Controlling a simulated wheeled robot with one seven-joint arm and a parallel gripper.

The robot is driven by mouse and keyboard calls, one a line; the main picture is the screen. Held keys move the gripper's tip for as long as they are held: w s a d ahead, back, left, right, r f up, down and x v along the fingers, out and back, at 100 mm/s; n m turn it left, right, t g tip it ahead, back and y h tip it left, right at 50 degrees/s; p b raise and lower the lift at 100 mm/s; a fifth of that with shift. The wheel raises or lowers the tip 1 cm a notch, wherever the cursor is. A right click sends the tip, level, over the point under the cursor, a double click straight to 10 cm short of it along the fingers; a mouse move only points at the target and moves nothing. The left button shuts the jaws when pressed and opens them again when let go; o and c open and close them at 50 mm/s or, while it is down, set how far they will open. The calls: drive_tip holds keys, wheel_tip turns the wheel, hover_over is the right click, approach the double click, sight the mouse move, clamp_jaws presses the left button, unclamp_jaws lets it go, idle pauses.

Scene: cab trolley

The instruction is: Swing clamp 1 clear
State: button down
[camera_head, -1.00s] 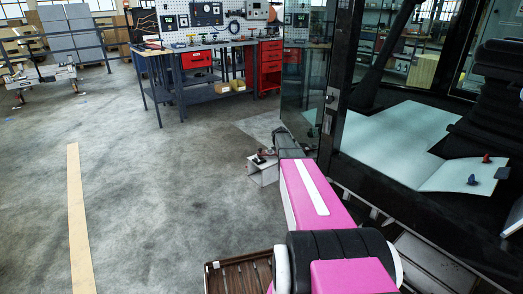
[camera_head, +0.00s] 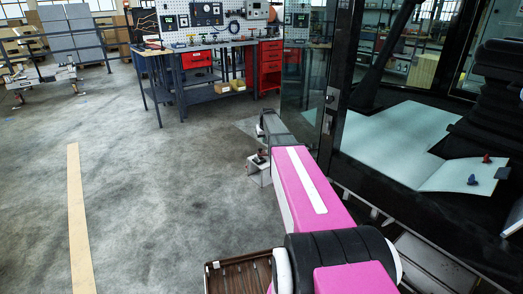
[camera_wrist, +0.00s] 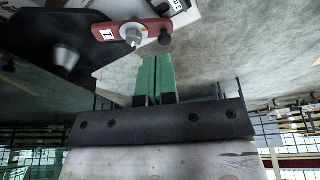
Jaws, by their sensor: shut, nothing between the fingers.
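Clamp 1 is a red bar (camera_wrist: 112,35) marked "1" in the wrist view, with a silver nut and a coloured dial near its middle. A round black knob (camera_wrist: 165,38) sits at its right end. My gripper (camera_wrist: 156,62) has green fingers pressed together with nothing between them. The fingertips are just below the knob in the picture; I cannot tell whether they touch it. In the head view my arm hides the gripper, and the clamp cannot be made out clearly.
A small pale stand (camera_head: 259,173) is beside my arm. The cab's glass door (camera_head: 305,85) and dark frame rise close on the right. A workbench (camera_head: 205,48) with red drawers stands at the back. The floor on the left (camera_head: 150,200) is open.

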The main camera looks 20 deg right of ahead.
approach(261, 154)
drive_tip(key=s+f, duration=0.2)
drive_tip(key=f, duration=0.1)
drive_tip(key=shift+s+a+f, duration=0.1)
drive_tip(key=shift+s+f, duration=0.1)
drive_tip(key=shift+s, duration=0.1)
drive_tip(key=w, duration=0.2)
drive_tip(key=shift+w+f, duration=0.3)
drive_tip(key=shift+f, duration=0.1)
drive_tip(key=shift+w+f, duration=0.1)
drive_tip(key=shift+w, duration=0.55)
